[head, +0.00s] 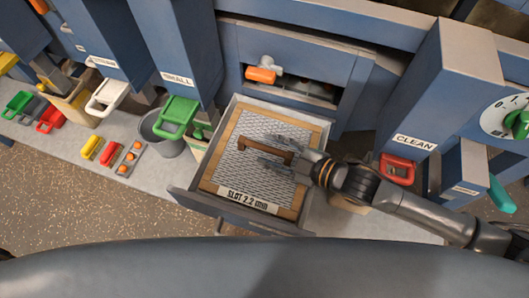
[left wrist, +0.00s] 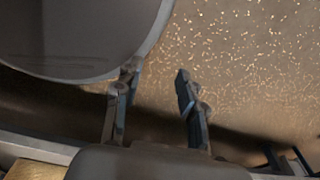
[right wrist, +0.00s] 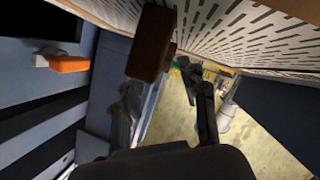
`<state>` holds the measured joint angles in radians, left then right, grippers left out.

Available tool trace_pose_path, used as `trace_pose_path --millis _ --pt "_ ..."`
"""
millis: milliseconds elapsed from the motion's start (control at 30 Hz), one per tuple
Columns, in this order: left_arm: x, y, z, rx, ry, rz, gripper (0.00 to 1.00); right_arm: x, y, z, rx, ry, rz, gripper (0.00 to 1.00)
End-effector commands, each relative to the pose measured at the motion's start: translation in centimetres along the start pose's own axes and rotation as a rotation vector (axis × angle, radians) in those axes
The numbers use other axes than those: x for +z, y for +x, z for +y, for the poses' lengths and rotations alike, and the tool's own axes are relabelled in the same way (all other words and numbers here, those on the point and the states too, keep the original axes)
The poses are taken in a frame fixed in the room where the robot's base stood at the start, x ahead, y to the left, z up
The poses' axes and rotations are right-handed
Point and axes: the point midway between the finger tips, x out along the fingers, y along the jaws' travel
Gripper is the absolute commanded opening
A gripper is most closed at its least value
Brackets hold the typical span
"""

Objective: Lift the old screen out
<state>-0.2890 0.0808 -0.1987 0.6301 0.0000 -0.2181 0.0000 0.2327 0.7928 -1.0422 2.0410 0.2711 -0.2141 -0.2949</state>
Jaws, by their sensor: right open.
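The screen (head: 238,163) is a slotted metal sheet in a wooden frame, lying in the pulled-out drawer (head: 181,199). A plate on its front edge reads "SLOT 2.2 mm". A brown bar handle (head: 263,145) stands across its middle. My right gripper (head: 275,153) reaches in from the right with open fingers close to the handle. In the right wrist view the handle (right wrist: 150,42) is just beyond the open fingertips; I cannot tell whether they touch. My left gripper (left wrist: 155,80) is open and empty, above the floor and beside a grey rounded thing; it is not seen in the head view.
An orange-handled valve (head: 262,74) sits in the opening behind the drawer. A green-handled gate (head: 178,115) and a grey bucket (head: 160,130) are on the left. A red handle (head: 397,169) under the "CLEAN" chute is on the right. Blue housings stand close around.

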Motion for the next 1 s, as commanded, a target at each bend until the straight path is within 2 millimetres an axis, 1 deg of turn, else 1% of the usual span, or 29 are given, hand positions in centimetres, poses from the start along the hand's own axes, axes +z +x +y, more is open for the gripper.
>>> trace_pose_path --millis 33,167,300,400,433,467,500,567,600,633,1000 --pt "0.3 -0.3 0.0 0.0 0.0 -0.005 0.4 -0.2 0.8 0.1 0.001 0.001 0.002 0.43" --pt "1.0 -0.5 0.1 0.002 -0.001 -0.016 0.4 -0.1 2.0 0.0 0.0 0.001 0.0 0.43" --pt "1.7 -0.5 0.2 0.003 -0.001 -0.026 0.4 0.0 2.2 -0.1 -0.001 0.0 -0.001 0.43" --pt "1.8 -0.5 0.2 0.003 -0.001 -0.028 0.4 0.0 2.1 -0.1 0.0 0.0 -0.001 0.43" --pt "1.8 -0.5 0.2 0.003 -0.001 -0.028 0.4 0.0 2.1 -0.1 0.0 0.0 -0.001 0.41" --pt "1.8 -0.5 0.2 0.003 0.0 -0.028 0.4 0.0 2.1 -0.1 0.0 0.0 -0.001 0.35" --pt "1.8 -0.5 0.2 0.003 0.0 -0.028 0.4 0.0 2.1 -0.1 0.0 0.0 -0.001 0.27" --pt "1.8 -0.4 0.2 0.003 0.0 -0.028 0.4 0.0 2.1 -0.1 0.0 0.0 -0.001 0.15" --pt "1.8 -0.4 0.2 0.003 0.0 -0.028 0.4 0.0 2.1 -0.1 0.0 0.0 0.0 0.06" --pt "1.7 -0.4 0.2 0.003 0.0 -0.028 0.4 0.0 2.1 -0.1 0.0 0.0 -0.001 0.0" --pt "1.5 -0.5 0.3 0.003 0.002 -0.024 0.4 -0.2 2.1 0.1 0.002 -0.001 0.005 0.0"
